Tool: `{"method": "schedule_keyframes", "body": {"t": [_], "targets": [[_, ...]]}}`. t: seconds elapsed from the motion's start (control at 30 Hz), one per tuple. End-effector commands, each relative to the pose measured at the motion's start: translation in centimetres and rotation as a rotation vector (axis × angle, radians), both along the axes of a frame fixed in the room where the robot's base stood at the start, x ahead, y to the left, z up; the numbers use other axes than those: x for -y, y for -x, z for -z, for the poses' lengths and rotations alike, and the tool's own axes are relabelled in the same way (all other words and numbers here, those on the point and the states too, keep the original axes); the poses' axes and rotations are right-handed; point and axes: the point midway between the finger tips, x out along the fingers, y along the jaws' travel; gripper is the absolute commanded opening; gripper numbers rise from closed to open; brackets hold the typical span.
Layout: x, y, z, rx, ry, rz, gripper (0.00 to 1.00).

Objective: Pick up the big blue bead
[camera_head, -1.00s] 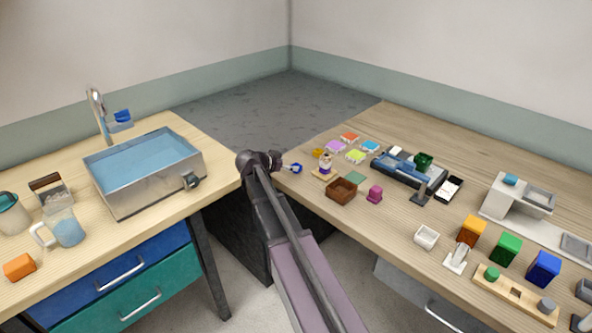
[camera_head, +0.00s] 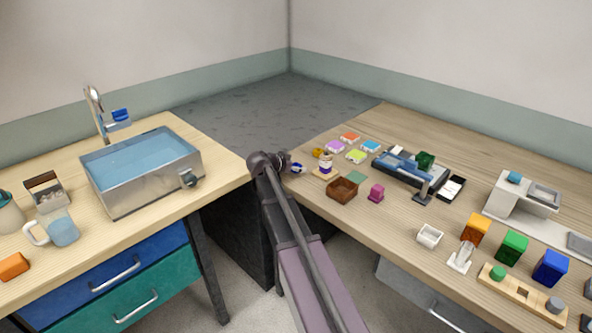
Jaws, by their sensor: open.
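The blue bead (camera_head: 297,168) is a small blue ring-like thing at the left edge of the right-hand table. My gripper (camera_head: 287,160) is at the end of my dark arm, right beside the bead on its left. The gripper is open, but its fingers are small and dark here. I cannot tell whether they touch the bead or stand around it.
Coloured tiles (camera_head: 356,156) lie behind. A water basin (camera_head: 140,172) stands on the left table, across a gap.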

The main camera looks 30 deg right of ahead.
Motion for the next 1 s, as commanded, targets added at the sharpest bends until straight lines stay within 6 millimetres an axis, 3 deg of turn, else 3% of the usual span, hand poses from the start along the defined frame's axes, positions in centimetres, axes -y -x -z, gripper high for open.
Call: {"method": "schedule_keyframes", "body": {"t": [0.37,0.67,1.0], "targets": [[-0.02,0.01,-0.02,0.000,0.000,0.000,0.93],[-0.01,0.01,-0.02,0.000,0.000,0.000,0.07],[0.00,0.02,-0.06,0.000,0.000,0.000,0.06]]}}
